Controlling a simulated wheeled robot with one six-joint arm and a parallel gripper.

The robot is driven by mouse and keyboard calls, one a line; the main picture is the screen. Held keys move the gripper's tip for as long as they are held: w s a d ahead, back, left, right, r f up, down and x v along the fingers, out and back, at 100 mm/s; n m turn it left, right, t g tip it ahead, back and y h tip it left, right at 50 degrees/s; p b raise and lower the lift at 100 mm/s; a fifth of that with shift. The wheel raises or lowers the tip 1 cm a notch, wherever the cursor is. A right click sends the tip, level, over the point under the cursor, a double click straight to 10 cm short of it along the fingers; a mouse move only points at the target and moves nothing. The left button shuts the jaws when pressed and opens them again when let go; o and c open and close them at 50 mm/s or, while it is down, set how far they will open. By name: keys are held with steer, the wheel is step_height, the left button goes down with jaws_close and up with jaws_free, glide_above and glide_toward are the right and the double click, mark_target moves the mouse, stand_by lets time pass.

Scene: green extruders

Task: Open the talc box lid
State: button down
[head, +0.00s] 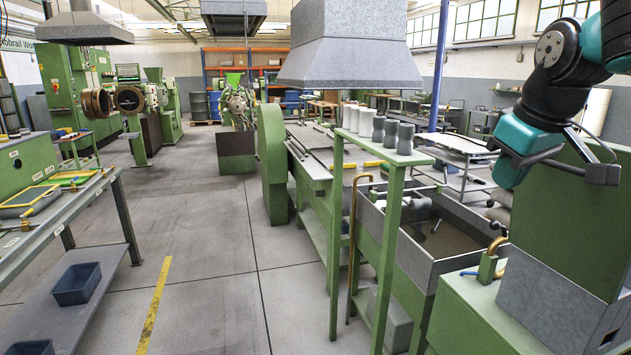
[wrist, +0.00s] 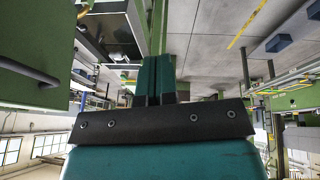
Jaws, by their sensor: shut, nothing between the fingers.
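My gripper (wrist: 159,62) shows in the wrist view as two teal fingers side by side, shut with nothing between them. In the head view my gripper's teal body (head: 518,148) hangs at the upper right, in the air above the metal trough and left of a green cabinet. No talc box is clearly marked. A green panel (wrist: 40,60) with a dark bar handle (wrist: 28,70) shows at the left of the wrist view, apart from my fingers; I cannot tell whether it is the talc box lid.
An open metal trough (head: 408,250) stands below my arm. A green stand (head: 338,230) beside it carries white and grey cylinders. A grey hood (head: 350,55) hangs above. A bench (head: 30,235) stands at the left; the floor (head: 215,265) between is clear.

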steer(key=s+a+f+n+g+y+b, duration=0.1)
steer(key=s+a+f+y, duration=0.1)
steer(key=s+a+f, duration=0.6)
steer(key=shift+a+n+g, duration=0.4)
steer(key=shift+a, duration=0.35)
steer(key=c, duration=1.7)
jaws_free()
steer(key=s+a+f+g, duration=0.1)
steer(key=s+a+f, duration=0.1)
steer(key=s, duration=0.2)
steer(key=s+a+f+n+y+b, duration=0.1)
steer(key=s+a+f, duration=0.1)
steer(key=s, duration=0.2)
steer(key=s+a+f+g+y, duration=0.1)
steer(key=s+a+f, duration=0.1)
steer(key=s+a, duration=0.1)
steer(key=shift+s+f+g+b, duration=0.3)
steer(key=shift+s+f+b, duration=0.1)
steer(key=shift+s, duration=0.2)
steer(key=shift+o, duration=1.4)
steer(key=shift+s+a+f+n, duration=0.15)
steer(key=shift+s+n, duration=0.15)
steer(key=shift+s, duration=0.05)
steer(key=shift+s, duration=0.15)
